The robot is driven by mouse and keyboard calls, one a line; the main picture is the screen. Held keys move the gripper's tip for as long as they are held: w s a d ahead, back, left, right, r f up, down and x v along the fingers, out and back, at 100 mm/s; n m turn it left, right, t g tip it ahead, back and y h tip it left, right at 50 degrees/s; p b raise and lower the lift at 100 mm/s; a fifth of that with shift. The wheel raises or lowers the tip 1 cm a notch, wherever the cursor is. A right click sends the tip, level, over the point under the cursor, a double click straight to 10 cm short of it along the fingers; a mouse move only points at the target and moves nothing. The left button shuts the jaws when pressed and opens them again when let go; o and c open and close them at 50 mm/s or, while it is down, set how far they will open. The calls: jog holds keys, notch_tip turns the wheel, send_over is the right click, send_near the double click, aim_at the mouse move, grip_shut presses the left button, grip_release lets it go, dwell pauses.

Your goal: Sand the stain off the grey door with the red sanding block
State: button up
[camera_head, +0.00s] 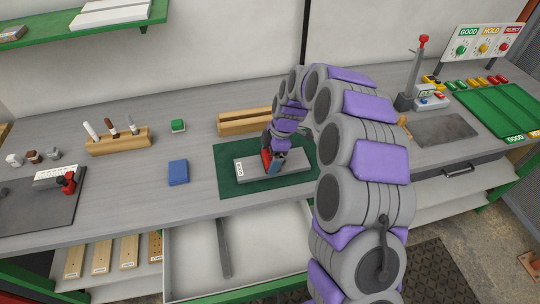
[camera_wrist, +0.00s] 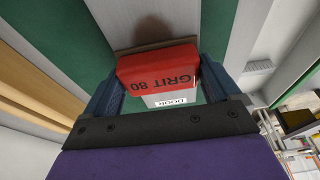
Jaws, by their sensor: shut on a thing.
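My gripper (camera_head: 273,163) is shut on the red sanding block (camera_head: 266,160), low over the grey door (camera_head: 298,165). In the wrist view the red sanding block (camera_wrist: 158,66), marked GRIT 80, sits between the two blue fingers of my gripper (camera_wrist: 160,88). The grey door (camera_wrist: 150,9) lies flat on a green mat (camera_head: 229,184) and carries a white label. A brown stain (camera_wrist: 152,30) shows on the door just beyond the block, partly hidden by it. I cannot tell whether the block touches the door.
A blue block (camera_head: 178,172) and a green block (camera_head: 178,126) stand left of the mat. A wooden rack (camera_head: 120,141) holds several tools. A wooden piece (camera_head: 236,121) lies behind the mat. An open drawer (camera_head: 195,265) is below the front edge. A green tray (camera_head: 500,107) is far right.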

aim_at(285, 160)
jog(key=shift+f, duration=0.1)
jog(key=shift+w+d+b, duration=0.2)
jog(key=shift+d+b, duration=0.1)
jog(key=shift+d, duration=0.3)
jog(key=shift+w+d+b, duration=0.2)
jog(key=shift+w+d, duration=0.05)
jog(key=shift+d, duration=0.6)
jog(key=shift+w+d+b, duration=0.15)
jog(key=shift+w+d, duration=0.05)
jog(key=shift+d, duration=0.65)
jog(key=shift+s+a, duration=0.2)
jog(key=shift+a, duration=0.55)
jog(key=shift+s+a+f, duration=0.1)
jog(key=shift+s+a, duration=0.2)
jog(key=shift+a, duration=0.4)
jog(key=shift+s+a, duration=0.25)
jog(key=shift+a, duration=0.45)
jog(key=shift+a, duration=0.1)
